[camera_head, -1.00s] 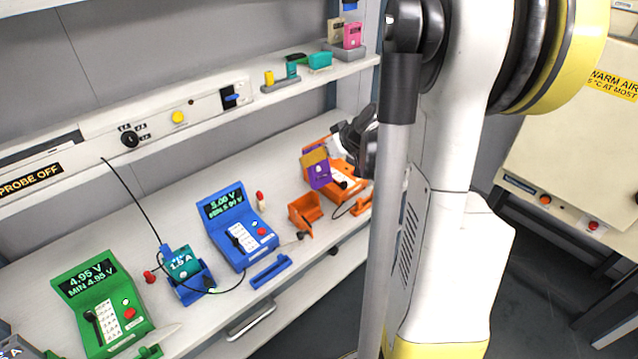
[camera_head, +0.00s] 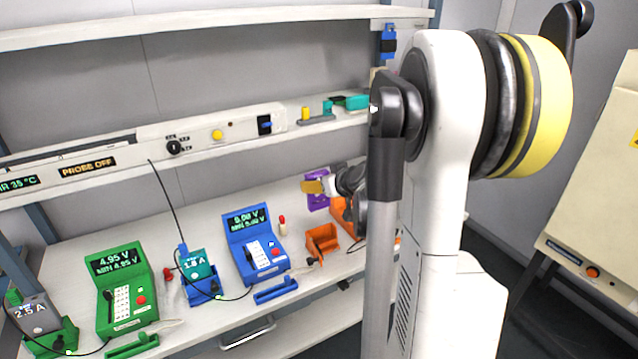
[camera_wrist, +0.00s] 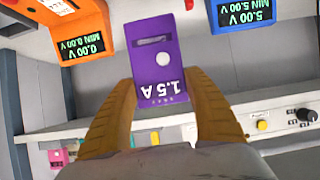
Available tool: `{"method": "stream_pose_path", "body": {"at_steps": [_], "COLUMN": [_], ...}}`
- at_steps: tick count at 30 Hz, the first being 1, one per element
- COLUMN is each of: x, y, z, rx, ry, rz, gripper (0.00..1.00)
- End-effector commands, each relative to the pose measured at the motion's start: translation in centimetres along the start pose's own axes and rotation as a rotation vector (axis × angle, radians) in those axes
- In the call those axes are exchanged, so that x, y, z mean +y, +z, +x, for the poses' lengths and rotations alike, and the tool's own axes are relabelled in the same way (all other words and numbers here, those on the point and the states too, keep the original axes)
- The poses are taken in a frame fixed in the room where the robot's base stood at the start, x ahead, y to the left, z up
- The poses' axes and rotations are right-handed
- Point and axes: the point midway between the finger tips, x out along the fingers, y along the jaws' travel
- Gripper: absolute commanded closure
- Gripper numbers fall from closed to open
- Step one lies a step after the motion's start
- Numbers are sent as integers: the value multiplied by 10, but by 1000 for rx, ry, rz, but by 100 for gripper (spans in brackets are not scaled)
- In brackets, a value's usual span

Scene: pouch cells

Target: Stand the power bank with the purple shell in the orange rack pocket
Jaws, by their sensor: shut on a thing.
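The purple power bank (camera_wrist: 158,62), marked 1.5 A, is held between the two yellow fingers of my gripper (camera_wrist: 163,98) in the wrist view. In the head view the purple power bank (camera_head: 317,202) shows partly, behind my gripper (camera_head: 314,186), and is held above the bench near the orange tester. The orange rack pocket (camera_head: 322,242) stands on the bench below and slightly right of it, and looks empty. The orange tester (camera_wrist: 78,30) reads 0.00 V in the wrist view; in the head view my arm hides most of it.
A blue tester (camera_head: 256,250) stands left of the orange pocket. A teal power bank (camera_head: 201,270) sits in a blue pocket, and a grey one (camera_head: 38,312) in a green pocket. A green tester (camera_head: 125,290) stands between them. A shelf (camera_head: 300,125) runs above the bench.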

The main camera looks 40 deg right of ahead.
Motion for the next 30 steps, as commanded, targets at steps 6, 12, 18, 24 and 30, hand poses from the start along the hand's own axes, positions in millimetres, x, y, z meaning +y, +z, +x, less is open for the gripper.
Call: {"method": "stream_pose_path", "body": {"at_steps": [6, 12, 18, 24, 30], "x": [0, 0, 0, 0, 0], "y": [22, 46, 58, 59, 59], "z": [10, 19, 24, 24, 23], "rx": [0, 0, 0, 0, 0], "ry": [0, 0, 0, 0, 0], "rz": [0, 1, 1, 0, 0], "gripper": [72, 72, 72, 72, 72]}}
